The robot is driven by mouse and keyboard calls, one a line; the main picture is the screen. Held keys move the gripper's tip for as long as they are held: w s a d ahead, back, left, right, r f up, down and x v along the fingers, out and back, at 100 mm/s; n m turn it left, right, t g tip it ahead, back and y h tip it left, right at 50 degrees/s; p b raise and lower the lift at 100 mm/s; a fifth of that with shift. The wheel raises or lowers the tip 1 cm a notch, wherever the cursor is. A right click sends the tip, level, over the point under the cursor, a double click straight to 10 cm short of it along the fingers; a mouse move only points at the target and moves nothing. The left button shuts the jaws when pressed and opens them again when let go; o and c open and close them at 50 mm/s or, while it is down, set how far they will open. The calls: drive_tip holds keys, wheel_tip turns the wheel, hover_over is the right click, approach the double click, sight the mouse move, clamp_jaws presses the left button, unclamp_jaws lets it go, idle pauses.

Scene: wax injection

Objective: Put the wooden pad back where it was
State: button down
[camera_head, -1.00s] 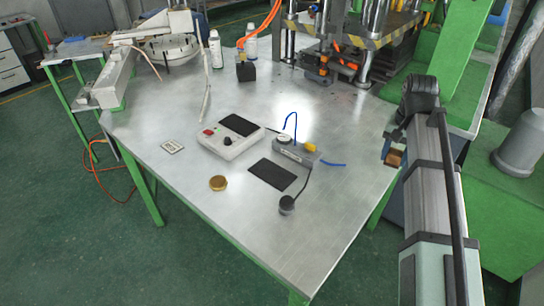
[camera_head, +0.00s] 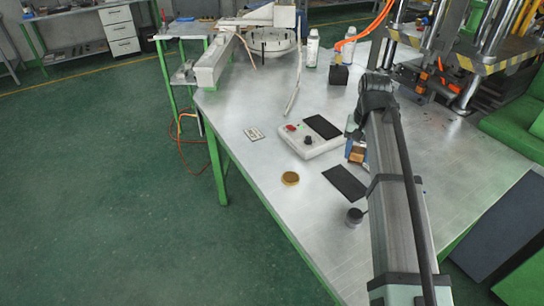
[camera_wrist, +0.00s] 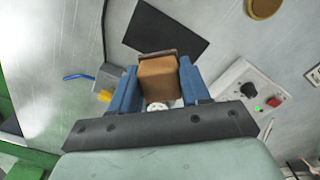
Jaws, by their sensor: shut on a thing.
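The wooden pad is a brown block (camera_wrist: 158,80) held between the two blue fingers of my gripper (camera_wrist: 160,88) in the wrist view. In the head view the block (camera_head: 357,154) shows at the end of my arm, beside the blue finger, above the metal table (camera_head: 270,120). My gripper is shut on it. Beyond the block in the wrist view lies a black rectangular mat (camera_wrist: 172,32), which also shows in the head view (camera_head: 345,182). I cannot tell the block's exact height above the table.
A white control box (camera_head: 312,138) with a red button and dark knob stands left of the gripper. A brass disc (camera_head: 290,178), a small printed plate (camera_head: 254,133) and a dark round knob (camera_head: 354,216) are on the table. A press (camera_head: 460,50) stands at the back right.

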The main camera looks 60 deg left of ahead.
drive_tip(key=s+a+n, duration=0.2)
drive_tip(key=s+a, duration=0.4)
drive_tip(key=a, duration=0.3)
drive_tip(key=s+a+n, duration=0.3)
drive_tip(key=s+a, duration=0.3)
drive_tip(key=a, duration=0.3)
drive_tip(key=n, duration=0.5)
hover_over(271, 156)
drive_tip(key=f, duration=0.1)
drive_tip(key=shift+s+f, duration=0.1)
drive_tip(key=shift+f, duration=4.8)
drive_tip(key=shift+f, duration=0.1)
drive_tip(key=c, duration=0.5)
unclamp_jaws()
wheel_tip(271, 156, up, 12)
drive_tip(key=shift+r, duration=0.1)
drive_tip(key=shift+d, duration=0.1)
